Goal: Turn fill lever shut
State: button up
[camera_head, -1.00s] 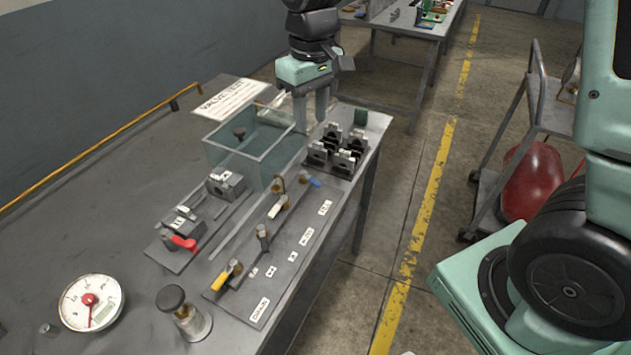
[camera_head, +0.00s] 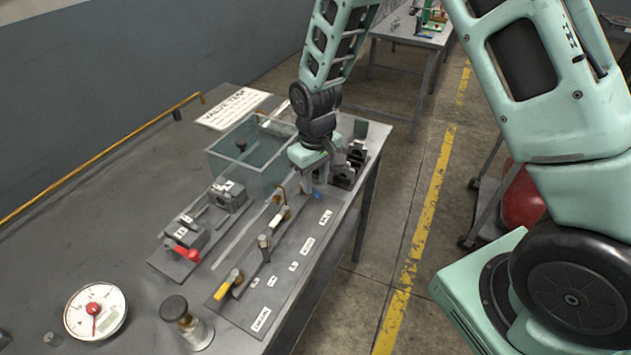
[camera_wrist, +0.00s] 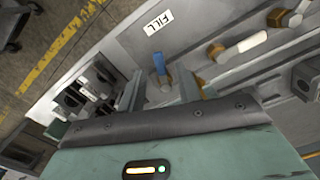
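The fill lever has a blue handle (camera_wrist: 159,64), and a white FILL label (camera_wrist: 157,23) lies beside it on the grey panel. My gripper (camera_wrist: 162,82) is open in the wrist view, with one finger on each side of the blue handle. I cannot tell whether either finger touches it. In the head view my gripper (camera_head: 308,182) points down over the panel's far end, and a bit of the blue handle (camera_head: 317,194) shows beside it. The lever's pivot is mostly hidden there.
A white-handled lever (camera_head: 281,215) and a yellow-handled lever (camera_head: 230,284) stand nearer on the same panel. A glass tank (camera_head: 240,165) is left of my gripper. Dark clamp blocks (camera_head: 347,168) stand close behind it. A gauge (camera_head: 95,311) lies at front left.

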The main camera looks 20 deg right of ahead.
jog(key=shift+f, duration=1)
grip_shut()
